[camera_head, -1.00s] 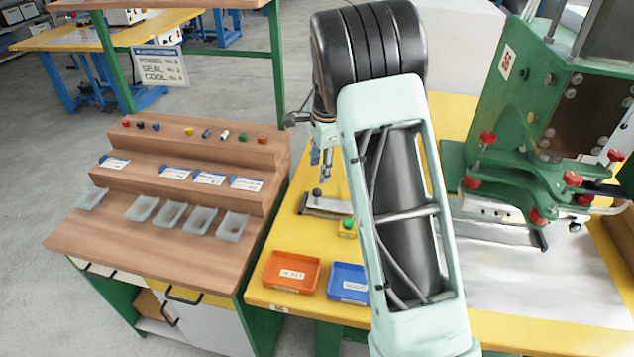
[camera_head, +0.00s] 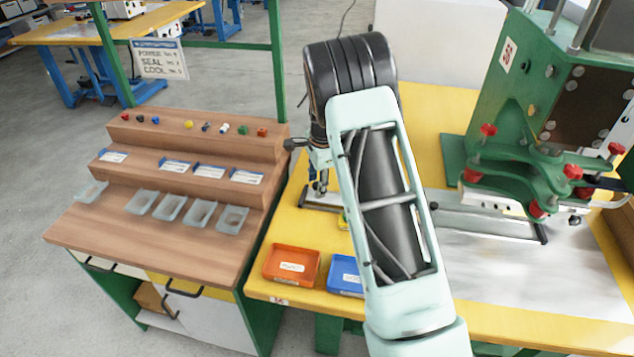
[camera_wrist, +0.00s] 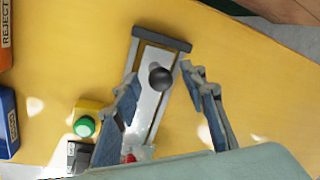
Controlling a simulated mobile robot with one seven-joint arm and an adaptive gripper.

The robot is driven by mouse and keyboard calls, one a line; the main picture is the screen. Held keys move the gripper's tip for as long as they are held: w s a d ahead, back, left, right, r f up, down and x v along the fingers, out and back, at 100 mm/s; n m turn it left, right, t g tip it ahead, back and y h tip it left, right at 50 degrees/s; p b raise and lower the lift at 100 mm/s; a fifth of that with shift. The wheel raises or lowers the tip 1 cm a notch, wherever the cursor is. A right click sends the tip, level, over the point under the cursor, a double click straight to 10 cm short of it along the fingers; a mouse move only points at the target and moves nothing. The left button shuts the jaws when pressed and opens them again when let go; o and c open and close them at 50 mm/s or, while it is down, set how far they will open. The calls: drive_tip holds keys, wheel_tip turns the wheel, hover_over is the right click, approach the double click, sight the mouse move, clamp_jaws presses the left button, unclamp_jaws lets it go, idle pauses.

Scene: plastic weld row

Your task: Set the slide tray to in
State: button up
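The slide tray's metal track (camera_head: 490,222) lies on the yellow bench, ending at a dark bar under the green press. A similar metal piece (camera_head: 310,202) shows at the left by my gripper (camera_head: 318,187); my arm hides what lies between. In the wrist view a round black knob (camera_wrist: 160,78) stands on the light metal slide tray (camera_wrist: 147,104), near the dark end bar (camera_wrist: 161,39). My gripper (camera_wrist: 165,97) is open, one finger each side of the tray near the knob. Contact with the knob cannot be told.
A green button on a yellow box (camera_wrist: 84,126) sits close beside the track. Orange (camera_head: 291,265) and blue (camera_head: 345,275) bins stand at the bench's front edge. The green press (camera_head: 540,150) with red knobs stands at the right. A wooden stepped stand (camera_head: 185,170) is left.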

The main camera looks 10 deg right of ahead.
clamp_jaws()
drive_tip(key=s+d, duration=0.2)
drive_tip(key=d, duration=0.3)
drive_tip(key=s+d+b, duration=0.1)
drive_tip(key=s+d, duration=0.1)
drive_tip(key=d, duration=0.3)
drive_tip(key=s+d+b, duration=0.1)
drive_tip(key=s+d, duration=0.1)
drive_tip(key=d, duration=0.4)
drive_tip(key=shift+s, duration=0.3)
drive_tip(key=shift+o, duration=0.2)
unclamp_jaws()
drive_tip(key=shift+r, duration=0.1)
wheel_tip(320, 180, up, 12)
drive_tip(key=s, duration=0.2)
drive_tip(key=shift+s+d, duration=0.15)
drive_tip(key=shift+d, duration=0.1)
